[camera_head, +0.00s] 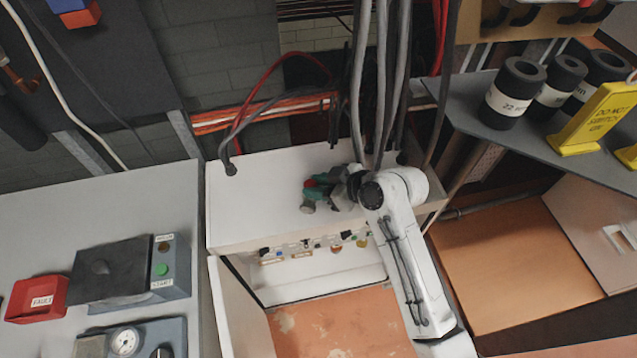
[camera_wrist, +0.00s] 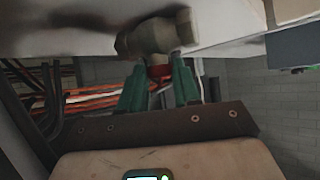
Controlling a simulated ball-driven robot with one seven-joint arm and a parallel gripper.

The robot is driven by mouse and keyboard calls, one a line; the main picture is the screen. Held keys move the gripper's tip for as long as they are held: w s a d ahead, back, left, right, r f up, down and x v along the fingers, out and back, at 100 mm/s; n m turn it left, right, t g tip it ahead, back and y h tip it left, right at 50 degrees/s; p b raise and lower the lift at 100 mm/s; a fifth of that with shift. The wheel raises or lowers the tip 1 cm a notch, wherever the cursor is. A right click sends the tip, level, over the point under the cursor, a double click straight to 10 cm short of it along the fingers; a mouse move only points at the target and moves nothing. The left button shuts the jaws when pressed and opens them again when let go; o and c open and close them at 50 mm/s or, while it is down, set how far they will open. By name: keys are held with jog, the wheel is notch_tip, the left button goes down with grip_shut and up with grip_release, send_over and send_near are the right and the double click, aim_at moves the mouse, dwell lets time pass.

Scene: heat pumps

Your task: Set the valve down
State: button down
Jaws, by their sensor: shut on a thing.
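The valve (camera_wrist: 155,36) is a dull brass-grey body with a bit of red below it, between my gripper's green fingers (camera_wrist: 160,88) in the wrist view. My gripper is shut on it. In the head view my gripper (camera_head: 322,186) is over the white top of a cabinet (camera_head: 260,185), and the valve (camera_head: 308,207) shows small at the fingertips. In the wrist view the valve is close to a white surface with a dark shadow beside it. I cannot tell whether it touches.
Hanging grey cables (camera_head: 380,80) pass close behind my gripper. A red-and-black cable pair meets the cabinet's left back corner. Left is a grey panel with a red fault box (camera_head: 38,299). Right is a shelf with black cylinders (camera_head: 515,92) and a yellow sign (camera_head: 598,118). The white top left of my gripper is clear.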

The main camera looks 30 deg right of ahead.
jog(key=c, duration=0.8)
grip_release()
jog(key=shift+f, duration=0.1)
jog(key=b+v, duration=0.1)
jog(key=v, duration=1.1)
jog(key=s+f+m+g+h, duration=0.3)
jog(key=s+f, duration=0.3)
jog(key=s, duration=0.4)
jog(key=s+f+m+g+h, duration=0.2)
jog(key=s+f+g, duration=0.3)
jog(key=s, duration=0.5)
notch_tip(320, 180, down, 2)
jog(key=shift+f+m+g+h, duration=0.15)
jog(key=shift+m+g+h, duration=0.2)
jog(key=shift+m, duration=0.55)
jog(key=shift+s+d, duration=0.1)
